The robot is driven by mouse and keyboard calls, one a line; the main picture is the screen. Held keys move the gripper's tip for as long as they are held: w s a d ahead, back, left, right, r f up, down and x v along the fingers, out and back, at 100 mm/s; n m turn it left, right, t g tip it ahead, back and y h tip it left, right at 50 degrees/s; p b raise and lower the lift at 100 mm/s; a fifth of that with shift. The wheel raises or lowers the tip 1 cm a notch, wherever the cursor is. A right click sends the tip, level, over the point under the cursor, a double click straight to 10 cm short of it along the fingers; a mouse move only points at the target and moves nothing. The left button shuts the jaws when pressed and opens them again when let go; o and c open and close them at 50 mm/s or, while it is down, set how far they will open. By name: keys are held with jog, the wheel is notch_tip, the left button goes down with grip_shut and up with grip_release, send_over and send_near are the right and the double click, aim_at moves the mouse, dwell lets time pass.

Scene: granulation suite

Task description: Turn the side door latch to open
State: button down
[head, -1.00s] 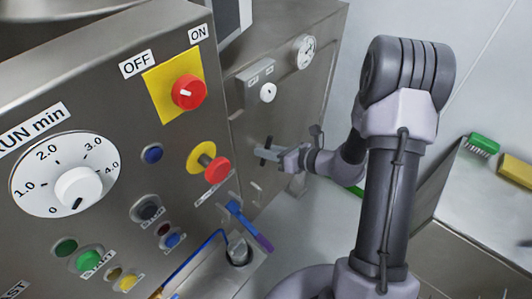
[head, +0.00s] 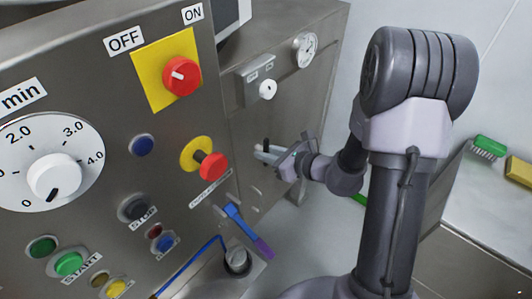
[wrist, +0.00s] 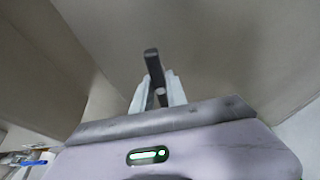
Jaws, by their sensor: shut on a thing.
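The side door latch is a small black handle (head: 266,144) on the grey steel side face of the machine. My gripper (head: 267,154) reaches it from the right, and its fingers are shut on the latch. The black end of the handle stands up above the fingers. In the wrist view the latch (wrist: 153,66) rises from between the two pale fingers (wrist: 158,93), leaning slightly left. The lower part of the latch is hidden by the fingers. I cannot see a gap at the door's edge.
The control panel at left carries a red switch (head: 182,76), a red push knob (head: 213,167) and a timer dial (head: 54,177). A bench with a green brush (head: 488,147) stands at right.

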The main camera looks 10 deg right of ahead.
jog(key=c, duration=1.3)
grip_release()
jog(key=p+v, duration=0.5)
jog(key=v, duration=1.2)
jog(key=shift+s+r, duration=0.15)
jog(key=shift+s, duration=0.05)
jog(key=s+a+r+n+g+h, duration=0.1)
jog(key=s+a+r+n+g, duration=0.35)
jog(key=a+n, duration=0.35)
jog(key=s+a+r+n+g+h, duration=0.1)
jog(key=s+a+r+n+g, duration=0.4)
jog(key=n, duration=0.5)
jog(key=s+r+n+t+h, duration=0.1)
jog(key=r+n, duration=0.1)
jog(key=s+r+n+t+h, duration=0.1)
jog(key=r+n+t, duration=0.1)
jog(key=s+r+n+t+h, duration=0.1)
jog(key=n+h, duration=0.1)
jog(key=shift+d+r, duration=0.2)
jog(key=shift+r, duration=0.2)
